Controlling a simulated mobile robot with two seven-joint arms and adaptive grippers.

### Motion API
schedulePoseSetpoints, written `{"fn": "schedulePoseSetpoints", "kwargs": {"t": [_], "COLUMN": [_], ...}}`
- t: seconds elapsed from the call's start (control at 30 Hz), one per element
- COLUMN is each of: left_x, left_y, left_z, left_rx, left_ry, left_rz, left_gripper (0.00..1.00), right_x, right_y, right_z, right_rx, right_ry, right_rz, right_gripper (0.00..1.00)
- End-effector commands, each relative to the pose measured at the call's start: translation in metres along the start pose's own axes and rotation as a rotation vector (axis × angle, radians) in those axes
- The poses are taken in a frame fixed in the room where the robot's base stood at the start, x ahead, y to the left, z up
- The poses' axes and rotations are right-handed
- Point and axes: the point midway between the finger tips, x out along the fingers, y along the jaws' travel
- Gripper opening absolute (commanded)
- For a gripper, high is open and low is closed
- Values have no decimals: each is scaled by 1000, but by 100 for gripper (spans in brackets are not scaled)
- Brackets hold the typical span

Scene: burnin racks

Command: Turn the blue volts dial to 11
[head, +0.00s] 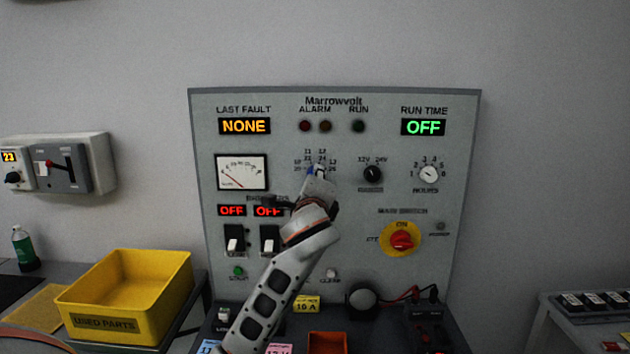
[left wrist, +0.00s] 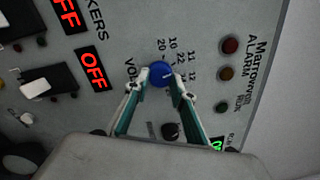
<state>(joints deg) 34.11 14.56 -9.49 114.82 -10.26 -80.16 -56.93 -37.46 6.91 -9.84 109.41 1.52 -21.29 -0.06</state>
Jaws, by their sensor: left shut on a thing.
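The blue volts dial (head: 310,169) sits in the upper middle of the grey Marrowvolt panel (head: 340,110), mostly hidden by my left gripper in the head view. It shows clearly in the left wrist view (left wrist: 160,73), with printed numbers including 10, 11 and 12 around one side. My left gripper (head: 314,176) reaches up to the panel from below. In the left wrist view its two fingertips (left wrist: 161,79) are shut on the blue dial, one on each side. I cannot tell which number the dial's mark points at. My right gripper is not in view.
A black range knob (head: 373,174) is close to the right of the dial, with a white hours knob (head: 428,174) beyond. A red main switch (head: 402,240) is lower right. Breaker switches (head: 234,246) are lower left. A yellow bin (head: 125,290) stands left of the panel.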

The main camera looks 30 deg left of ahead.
Motion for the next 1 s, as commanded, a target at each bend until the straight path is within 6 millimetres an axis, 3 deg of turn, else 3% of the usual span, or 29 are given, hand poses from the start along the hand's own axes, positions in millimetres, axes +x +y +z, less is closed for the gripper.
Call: {"fn": "schedulePoseSetpoints", "kwargs": {"t": [0.4, 0.9, 0.93, 1.0], "left_x": [0, 0, 0, 0], "left_y": [1, 1, 1, 1], "left_z": [-2, -2, -2, -2], "left_rx": [-166, -183, -183, -183], "left_ry": [-8, -8, -8, -9], "left_rz": [6, 5, 5, 5], "left_gripper": [3, 3, 27, 41], "right_x": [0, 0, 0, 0], "right_y": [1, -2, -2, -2], "right_z": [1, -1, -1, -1], "right_rx": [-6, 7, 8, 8], "right_ry": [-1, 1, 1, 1], "right_rz": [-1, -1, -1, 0], "right_gripper": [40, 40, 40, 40]}}
